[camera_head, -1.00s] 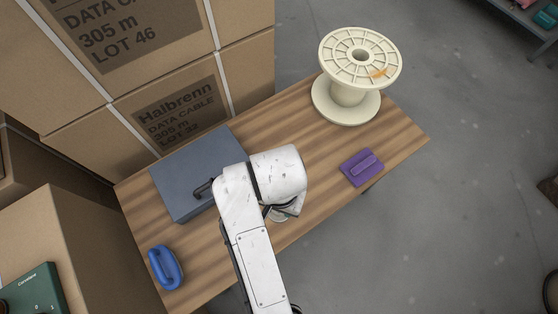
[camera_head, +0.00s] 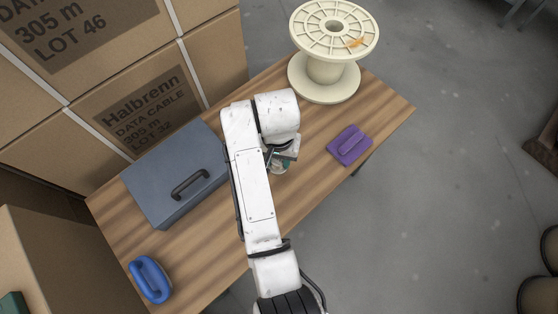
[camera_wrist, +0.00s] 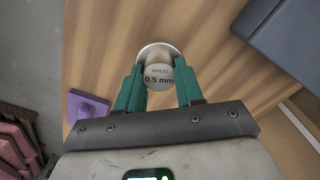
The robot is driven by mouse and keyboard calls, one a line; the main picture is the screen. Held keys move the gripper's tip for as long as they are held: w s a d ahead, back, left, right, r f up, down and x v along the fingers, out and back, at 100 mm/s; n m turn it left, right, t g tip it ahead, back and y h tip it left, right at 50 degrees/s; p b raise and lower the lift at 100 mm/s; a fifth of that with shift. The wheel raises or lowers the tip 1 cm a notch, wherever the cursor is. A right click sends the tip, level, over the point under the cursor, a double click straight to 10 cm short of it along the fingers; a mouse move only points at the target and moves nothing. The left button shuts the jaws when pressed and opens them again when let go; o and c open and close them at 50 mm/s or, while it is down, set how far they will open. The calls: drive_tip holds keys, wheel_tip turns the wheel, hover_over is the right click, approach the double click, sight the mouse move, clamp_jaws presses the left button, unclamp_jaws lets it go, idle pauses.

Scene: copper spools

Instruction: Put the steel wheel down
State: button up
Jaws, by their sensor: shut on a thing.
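The steel wheel (camera_wrist: 158,77) is a pale round spool with a wider disc at its far end. Its near end reads "WHEEL 0.5 mm". My gripper (camera_wrist: 158,68) has its two teal fingers on either side of the wheel, shut on it. In the head view my gripper (camera_head: 284,160) is over the front middle of the wooden table (camera_head: 305,185), mostly hidden by my own arm. The wheel is hardly visible there. I cannot tell whether it touches the tabletop.
A grey case (camera_head: 165,175) with a black handle lies left of my arm. A blue handled object (camera_head: 150,279) is at the table's near-left end. A purple block (camera_head: 349,145) and a large cream spool (camera_head: 326,72) stand right. Cardboard boxes (camera_head: 150,110) rise behind.

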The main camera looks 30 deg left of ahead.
sight(279, 162)
drive_tip(key=shift+w+f, duration=0.4)
drive_tip(key=shift+f, duration=0.15)
drive_tip(key=shift+a+f+b, duration=0.1)
drive_tip(key=shift+f+b, duration=0.25)
drive_tip(key=shift+f, duration=1.15)
drive_tip(key=shift+f, duration=0.2)
drive_tip(key=o, duration=1.1)
drive_tip(key=shift+o, duration=0.2)
drive_tip(key=shift+r, duration=0.1)
